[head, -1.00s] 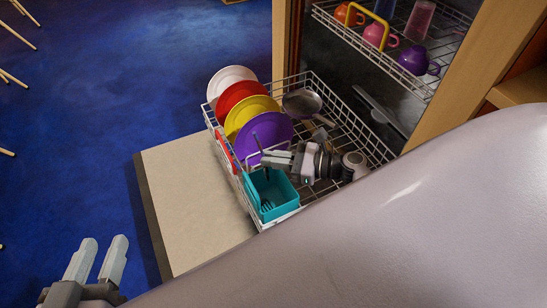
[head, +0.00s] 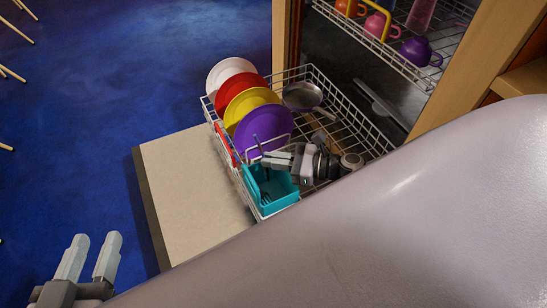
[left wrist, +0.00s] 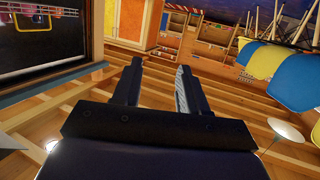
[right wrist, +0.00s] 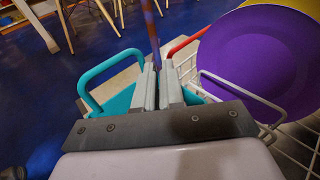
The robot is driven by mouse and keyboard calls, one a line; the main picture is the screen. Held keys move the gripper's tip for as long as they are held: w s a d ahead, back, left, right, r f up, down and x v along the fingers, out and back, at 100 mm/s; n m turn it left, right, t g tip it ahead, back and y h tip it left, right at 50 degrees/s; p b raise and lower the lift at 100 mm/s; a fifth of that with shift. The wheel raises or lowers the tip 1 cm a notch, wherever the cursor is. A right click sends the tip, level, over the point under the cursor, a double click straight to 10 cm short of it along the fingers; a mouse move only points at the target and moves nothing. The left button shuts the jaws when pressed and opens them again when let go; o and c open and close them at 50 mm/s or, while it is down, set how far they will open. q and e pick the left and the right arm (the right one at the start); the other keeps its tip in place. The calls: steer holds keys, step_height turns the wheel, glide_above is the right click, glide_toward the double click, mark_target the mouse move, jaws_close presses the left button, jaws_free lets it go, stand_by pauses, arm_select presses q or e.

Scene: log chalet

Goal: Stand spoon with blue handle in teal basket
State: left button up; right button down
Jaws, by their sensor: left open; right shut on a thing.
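The teal basket (head: 284,200) sits in the front corner of the lower dishwasher rack, with a dark utensil partly visible inside it. In the right wrist view, its teal rim and loop (right wrist: 88,80) show behind my fingers. My right gripper (head: 266,160) is just above the basket, shut on the thin blue-purple handle of the spoon (right wrist: 152,30). The handle rises roughly upright from the fingers and also shows as a thin dark line in the head view (head: 258,144). The spoon's lower end is hard to make out. My left gripper (head: 88,258) is open and empty over the floor.
White, red, yellow and purple plates (head: 266,128) stand in the lower rack (head: 345,105) behind the basket. A pan (head: 301,96) lies farther back. Cups, including a purple one (head: 418,52), sit on the upper rack. The open door (head: 195,190) is bare.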

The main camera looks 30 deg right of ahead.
steer(key=c, duration=1.2)
jaws_free()
steer(key=shift+o, duration=0.2)
arm_select(q)
steer(key=shift+w+d+f+n+g+p, duration=0.1)
steer(key=shift+w+d+n+g+p, duration=0.3)
steer(key=shift+p, duration=0.35)
arm_select(e)
steer(key=v, duration=0.7)
arm_select(q)
steer(key=shift+s, duration=0.15)
